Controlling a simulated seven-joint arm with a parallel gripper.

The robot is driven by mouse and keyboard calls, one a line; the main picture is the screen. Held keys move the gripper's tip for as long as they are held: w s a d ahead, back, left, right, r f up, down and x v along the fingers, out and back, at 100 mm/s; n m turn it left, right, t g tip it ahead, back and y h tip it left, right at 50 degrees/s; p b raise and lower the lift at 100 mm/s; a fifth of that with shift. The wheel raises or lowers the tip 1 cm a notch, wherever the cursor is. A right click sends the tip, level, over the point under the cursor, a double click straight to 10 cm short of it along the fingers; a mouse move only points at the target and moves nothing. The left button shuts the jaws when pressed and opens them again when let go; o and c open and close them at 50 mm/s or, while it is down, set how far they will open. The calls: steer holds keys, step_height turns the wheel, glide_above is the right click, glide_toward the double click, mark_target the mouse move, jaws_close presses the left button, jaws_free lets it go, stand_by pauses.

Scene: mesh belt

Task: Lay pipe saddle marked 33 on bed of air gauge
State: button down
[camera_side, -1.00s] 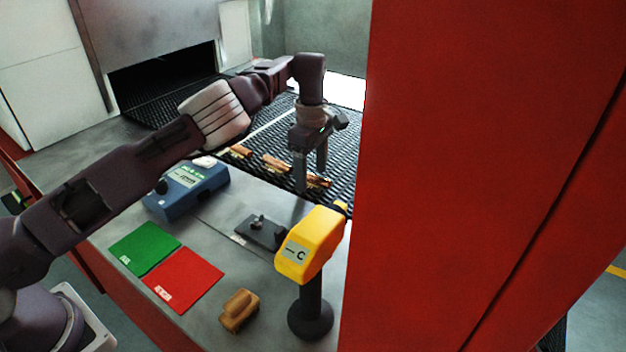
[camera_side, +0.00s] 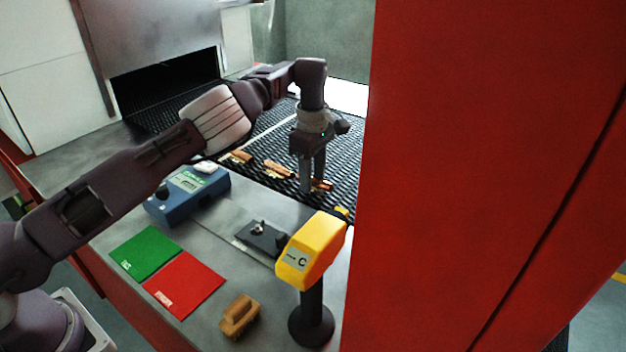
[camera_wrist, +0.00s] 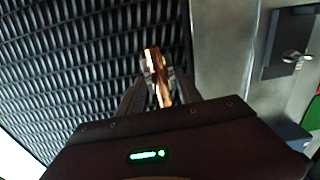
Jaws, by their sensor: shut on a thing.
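My gripper (camera_side: 312,185) is low over the black mesh belt, shut on a copper-coloured pipe saddle (camera_side: 327,185). In the wrist view the saddle (camera_wrist: 152,62) sits between the two fingers (camera_wrist: 160,92); no number can be read on it. Two more copper-coloured saddles, one in the middle (camera_side: 278,169) and one farther left (camera_side: 239,157), lie on the belt, their marks too small to read. A blue instrument with a lit display (camera_side: 188,194) stands on the steel bench, left of the gripper. I cannot tell surely whether it is the air gauge.
A black plate with small fittings (camera_side: 258,238) and a yellow head marked C on a dark post (camera_side: 312,250) stand on the bench. Nearer are a green mat (camera_side: 146,252), a red mat (camera_side: 184,285) and a brown wooden-looking block (camera_side: 240,316). A red panel (camera_side: 490,170) fills the right side.

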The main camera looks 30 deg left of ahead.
step_height(320, 180, up, 3)
steer(key=shift+f, duration=0.1)
steer(key=a, duration=1.7)
steer(key=shift+a, duration=0.25)
steer(key=shift+a+r, duration=0.2)
steer(key=shift+r, duration=0.1)
step_height(320, 180, up, 4)
steer(key=s+n, duration=0.1)
steer(key=s, duration=0.2)
step_height(320, 180, up, 3)
steer(key=m, duration=0.1)
glide_above(227, 218)
step_height(227, 218, down, 10)
steer(key=shift+s+r, duration=0.1)
steer(key=shift+r, duration=0.15)
steer(key=shift+f, duration=0.35)
steer(key=shift+f, duration=0.15)
